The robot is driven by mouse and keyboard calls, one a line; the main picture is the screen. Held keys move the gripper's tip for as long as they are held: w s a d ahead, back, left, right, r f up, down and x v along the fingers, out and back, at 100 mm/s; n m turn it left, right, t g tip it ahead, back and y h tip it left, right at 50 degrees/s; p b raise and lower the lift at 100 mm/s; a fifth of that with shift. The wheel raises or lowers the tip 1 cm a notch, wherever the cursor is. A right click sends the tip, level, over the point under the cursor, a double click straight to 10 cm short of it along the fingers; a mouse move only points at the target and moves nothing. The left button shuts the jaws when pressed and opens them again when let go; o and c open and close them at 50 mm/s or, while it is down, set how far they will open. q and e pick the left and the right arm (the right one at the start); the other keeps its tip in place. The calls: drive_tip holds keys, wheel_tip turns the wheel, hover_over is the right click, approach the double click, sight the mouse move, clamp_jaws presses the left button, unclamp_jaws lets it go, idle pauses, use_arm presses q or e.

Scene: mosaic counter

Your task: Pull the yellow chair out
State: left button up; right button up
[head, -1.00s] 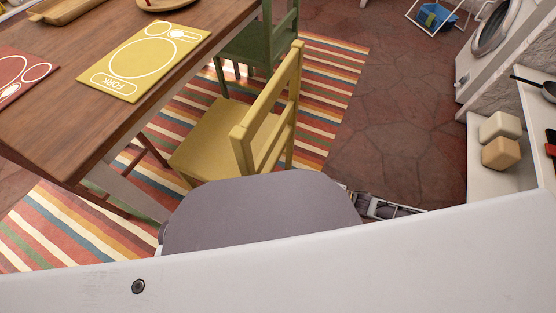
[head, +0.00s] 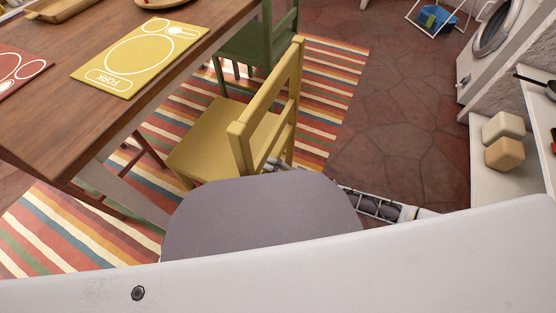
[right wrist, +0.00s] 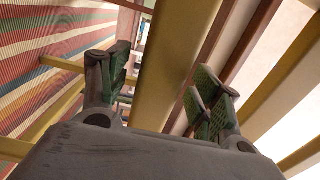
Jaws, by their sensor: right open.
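The yellow chair (head: 203,135) stands upright in the head view, its seat partly under the right edge of the wooden table (head: 100,120) and its backrest towards the right. My right gripper (head: 276,165) is at the lower part of the backrest, partly hidden by the chair and my own grey body. In the right wrist view my right gripper (right wrist: 160,85) is open, its two green-padded fingers on either side of a yellow bar of the chair (right wrist: 176,62). I see no clear contact between pads and bar. My left gripper is not in view.
A green chair (head: 245,45) stands just behind the yellow one. A striped rug (head: 320,85) lies under both. Bare stone floor (head: 400,130) is free to the right, up to a white shelf (head: 485,180) and a washing machine (head: 490,35).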

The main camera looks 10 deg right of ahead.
drive_tip(key=shift+w+a, duration=0.15)
drive_tip(key=shift+a, duration=0.1)
drive_tip(key=shift+c, duration=0.3)
clamp_jaws()
